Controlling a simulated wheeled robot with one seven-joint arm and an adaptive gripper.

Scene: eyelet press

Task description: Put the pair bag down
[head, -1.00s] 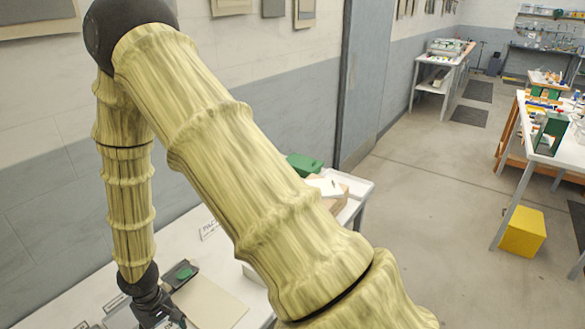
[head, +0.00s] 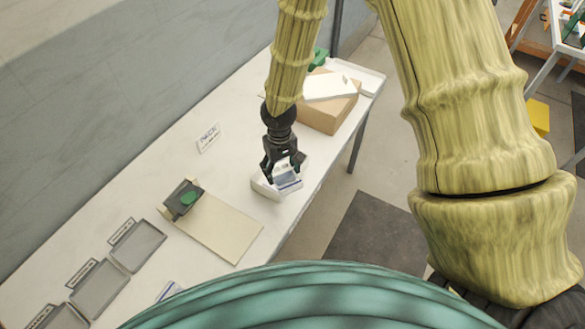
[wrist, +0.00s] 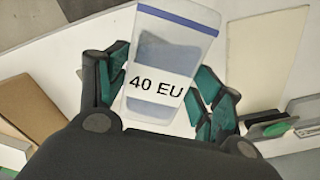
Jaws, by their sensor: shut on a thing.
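The pair bag (wrist: 165,50) is a clear bag with a blue strip along its top edge and a white label reading "40 EU". My gripper (wrist: 158,85) is shut on it, with a dark green finger on each side. In the head view my gripper (head: 283,168) points down at the white table (head: 130,185). The bag (head: 287,182) shows under the fingers, at a white open tray or box (head: 265,189) near the table's front edge. I cannot tell whether the bag touches it.
A cardboard box (head: 325,117) with a white item on top stands right of my gripper. To the left are a beige mat (head: 222,228), a dark device with a green part (head: 183,198), a small sign (head: 208,138) and several grey trays (head: 137,246).

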